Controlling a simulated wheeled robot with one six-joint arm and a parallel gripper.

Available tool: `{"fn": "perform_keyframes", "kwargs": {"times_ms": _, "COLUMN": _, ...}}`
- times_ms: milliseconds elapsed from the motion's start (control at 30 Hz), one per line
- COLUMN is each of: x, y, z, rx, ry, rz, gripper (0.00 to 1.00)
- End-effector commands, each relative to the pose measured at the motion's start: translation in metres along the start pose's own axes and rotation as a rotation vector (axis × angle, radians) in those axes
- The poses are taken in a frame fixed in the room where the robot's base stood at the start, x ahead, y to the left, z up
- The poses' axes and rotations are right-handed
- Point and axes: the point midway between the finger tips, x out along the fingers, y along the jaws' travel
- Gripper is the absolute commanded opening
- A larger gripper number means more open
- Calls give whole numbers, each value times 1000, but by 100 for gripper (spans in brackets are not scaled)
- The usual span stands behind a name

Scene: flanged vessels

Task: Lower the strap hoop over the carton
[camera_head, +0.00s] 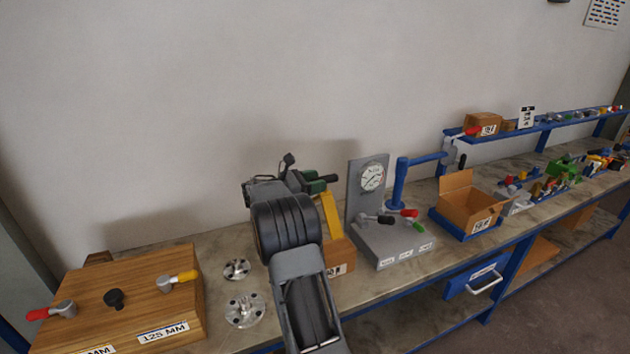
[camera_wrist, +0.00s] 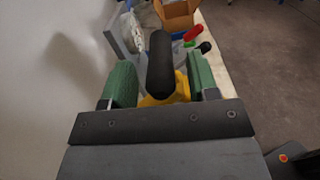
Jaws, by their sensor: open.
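My gripper (camera_head: 313,182) is open above the bench, with green fingers on both sides of a black handle (camera_wrist: 160,72). Gaps show between the handle and both fingers in the wrist view. A yellow strap hoop (camera_head: 331,214) hangs down under the handle, and its yellow part (camera_wrist: 166,99) also shows between the fingers. A brown carton (camera_head: 343,260) with a label stands on the bench below, partly hidden behind my arm. The strap's lower end meets the carton's top edge in the head view. I cannot tell whether the hoop is around the carton.
A grey gauge stand (camera_head: 390,240) with red, green and black levers is close on the right. Beyond it are a blue post (camera_head: 400,184) and an open carton (camera_head: 468,208). Metal flanges (camera_head: 244,310) and a wooden clamp board (camera_head: 130,295) are on the left.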

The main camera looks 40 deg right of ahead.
Motion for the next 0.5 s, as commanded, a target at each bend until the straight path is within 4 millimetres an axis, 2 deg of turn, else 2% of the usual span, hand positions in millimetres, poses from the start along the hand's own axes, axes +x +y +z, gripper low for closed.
{"fn": "perform_keyframes", "kwargs": {"times_ms": 300, "x": 2, "y": 0, "z": 0, "rx": 0, "ry": 0, "rz": 0, "gripper": 54}}
{"fn": "perform_keyframes", "kwargs": {"times_ms": 500, "x": 2, "y": 0, "z": 0, "rx": -1, "ry": 0, "rz": 0, "gripper": 35}}
